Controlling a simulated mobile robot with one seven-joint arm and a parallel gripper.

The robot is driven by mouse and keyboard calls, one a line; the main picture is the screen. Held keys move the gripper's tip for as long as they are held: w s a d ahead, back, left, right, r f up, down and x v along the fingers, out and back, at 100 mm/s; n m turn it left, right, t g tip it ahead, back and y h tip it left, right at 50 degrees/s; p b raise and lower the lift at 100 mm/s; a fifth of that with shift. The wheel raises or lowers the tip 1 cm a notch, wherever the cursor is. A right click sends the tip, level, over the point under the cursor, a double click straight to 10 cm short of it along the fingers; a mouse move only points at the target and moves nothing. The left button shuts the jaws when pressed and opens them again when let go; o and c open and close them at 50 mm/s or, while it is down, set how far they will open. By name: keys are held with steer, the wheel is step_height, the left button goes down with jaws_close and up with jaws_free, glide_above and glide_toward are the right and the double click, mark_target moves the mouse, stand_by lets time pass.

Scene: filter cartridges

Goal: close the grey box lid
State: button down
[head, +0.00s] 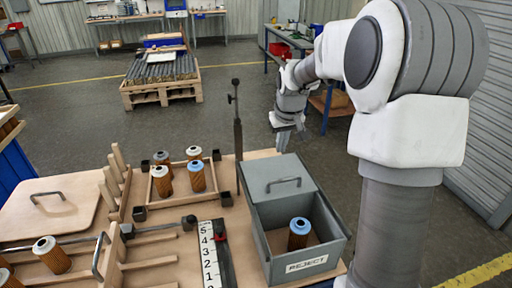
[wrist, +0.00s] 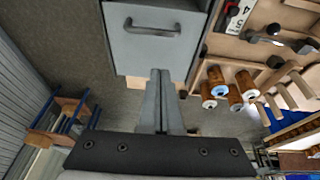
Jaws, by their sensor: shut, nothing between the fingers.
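The grey box (head: 262,240) with a REJECT label stands on the right of the wooden bench. Its grey lid (head: 270,172), with a bar handle (head: 284,182), is at the far part of the box; the front part is open. A blue-topped cartridge (head: 299,233) stands inside. My gripper (head: 283,143) is beyond the far edge of the box, apart from the handle as far as I can see. In the wrist view the shut, empty fingers (wrist: 160,75) point toward the lid (wrist: 152,52), whose handle (wrist: 152,27) shows above them.
A wooden rack (head: 150,196) with several cartridges stands left of the box, near a dark upright post (head: 238,125). A scale strip (head: 211,255) lies by the box's left front. A wooden board with a handle (head: 50,206) is at far left. Open floor lies behind the bench.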

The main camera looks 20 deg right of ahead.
glide_above(282, 187)
steer(key=w, duration=0.1)
step_height(282, 187, down, 5)
steer(key=x, duration=1)
steer(key=shift+s+a+f, duration=0.1)
steer(key=shift+a+f, duration=0.1)
steer(key=shift+f, duration=0.05)
steer(key=s, duration=0.1)
steer(key=s+r, duration=0.1)
steer(key=s, duration=0.1)
steer(key=shift+s, duration=0.45)
